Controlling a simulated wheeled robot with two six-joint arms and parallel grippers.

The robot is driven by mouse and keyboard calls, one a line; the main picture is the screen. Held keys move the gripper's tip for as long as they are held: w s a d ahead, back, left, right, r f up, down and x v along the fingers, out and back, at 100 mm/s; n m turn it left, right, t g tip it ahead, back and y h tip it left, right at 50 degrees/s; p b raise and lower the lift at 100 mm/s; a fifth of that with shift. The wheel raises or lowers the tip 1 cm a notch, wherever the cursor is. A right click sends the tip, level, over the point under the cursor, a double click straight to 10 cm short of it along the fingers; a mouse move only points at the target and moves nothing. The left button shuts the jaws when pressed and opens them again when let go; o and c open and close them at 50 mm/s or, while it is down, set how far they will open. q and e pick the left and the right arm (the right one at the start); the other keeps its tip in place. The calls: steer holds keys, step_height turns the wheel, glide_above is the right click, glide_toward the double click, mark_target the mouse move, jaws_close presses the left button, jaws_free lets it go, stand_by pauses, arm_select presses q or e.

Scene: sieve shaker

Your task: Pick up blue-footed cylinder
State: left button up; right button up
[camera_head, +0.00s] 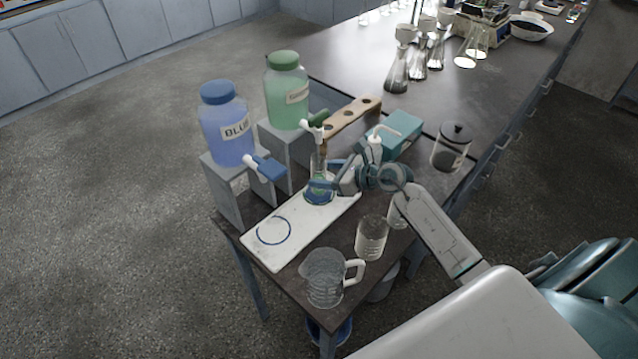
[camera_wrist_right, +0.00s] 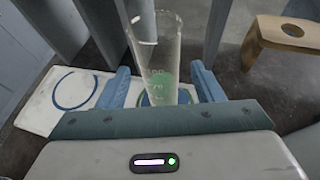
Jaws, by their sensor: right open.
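The blue-footed cylinder (camera_head: 319,187) is a clear, tall glass with a blue base and green at its lower part. It stands upright at the far right end of the white tray (camera_head: 252,243), below the green bottle's tap. It also shows in the right wrist view (camera_wrist_right: 158,45), between the two blue fingers. My right gripper (camera_head: 330,172) is open around the cylinder, with a finger on either side. In the right wrist view the gripper (camera_wrist_right: 160,80) shows gaps beside the glass. My left gripper is not in view.
A blue bottle (camera_head: 228,128) and a green bottle (camera_head: 288,95) with taps stand on grey stands behind the tray. A glass pitcher (camera_head: 325,283) and a beaker (camera_head: 371,240) stand in front. A wooden rack (camera_head: 352,117) and teal box (camera_head: 401,133) are close behind the gripper.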

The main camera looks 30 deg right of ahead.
mark_target(313, 173)
steer(key=p+x, duration=0.1)
steer(key=x, duration=0.3)
steer(key=shift+w, duration=0.1)
steer(key=shift+c, duration=0.4)
steer(key=c, duration=1.1)
steer(key=shift+r, duration=0.15)
